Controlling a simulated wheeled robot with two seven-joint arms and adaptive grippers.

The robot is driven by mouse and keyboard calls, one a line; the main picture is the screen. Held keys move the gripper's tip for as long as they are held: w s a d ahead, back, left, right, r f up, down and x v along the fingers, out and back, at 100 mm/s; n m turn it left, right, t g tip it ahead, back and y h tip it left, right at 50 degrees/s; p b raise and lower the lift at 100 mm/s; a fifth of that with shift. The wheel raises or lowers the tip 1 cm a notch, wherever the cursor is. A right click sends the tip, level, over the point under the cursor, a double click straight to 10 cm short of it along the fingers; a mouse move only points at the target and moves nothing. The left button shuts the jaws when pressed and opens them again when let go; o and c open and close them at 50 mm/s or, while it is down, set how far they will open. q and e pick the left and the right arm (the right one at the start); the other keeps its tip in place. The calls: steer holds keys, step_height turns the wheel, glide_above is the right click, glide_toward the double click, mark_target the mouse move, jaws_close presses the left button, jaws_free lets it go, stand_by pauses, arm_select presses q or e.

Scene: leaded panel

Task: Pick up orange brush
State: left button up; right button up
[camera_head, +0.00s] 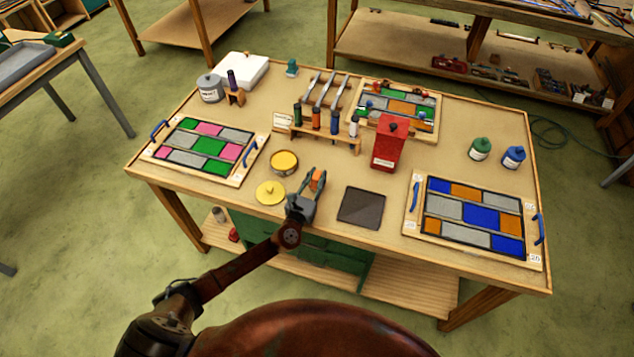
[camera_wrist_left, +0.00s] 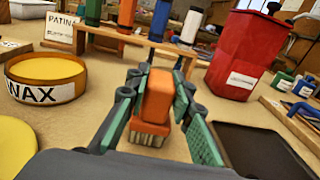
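The orange brush (camera_wrist_left: 156,98) is a small orange block with pale bristles on its lower side. In the left wrist view it sits between the two green-padded fingers of my left gripper (camera_wrist_left: 158,92), which look closed against its sides. In the head view the orange brush (camera_head: 318,179) shows at the fingers of my left gripper (camera_head: 311,182), near the front middle of the table. Whether the bristles touch the tabletop is hard to tell. My right gripper is not in view.
A yellow wax tin (camera_head: 284,161) and its yellow lid (camera_head: 270,192) lie left of the gripper. A dark square pad (camera_head: 361,207) lies to its right. Behind stand a wooden bottle rack (camera_head: 330,140) and a red container (camera_head: 388,148). Leaded panels (camera_head: 470,216) lie at the sides.

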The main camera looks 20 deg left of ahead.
arm_select(q)
jaws_close()
steer(key=shift+r, duration=0.1)
steer(key=shift+r, duration=0.2)
steer(key=r, duration=0.1)
steer(key=r+p, duration=0.1)
steer(key=r, duration=0.1)
steer(key=shift+s+a+r+p, duration=0.1)
steer(key=shift+s+r+p, duration=0.1)
steer(key=shift+s+p, duration=0.1)
steer(key=s+a+r+p, duration=0.3)
steer(key=s+a+r, duration=0.2)
steer(key=s+r, duration=0.4)
steer(key=s, duration=0.3)
steer(key=shift+s+a, duration=0.15)
steer(key=shift+s, duration=0.05)
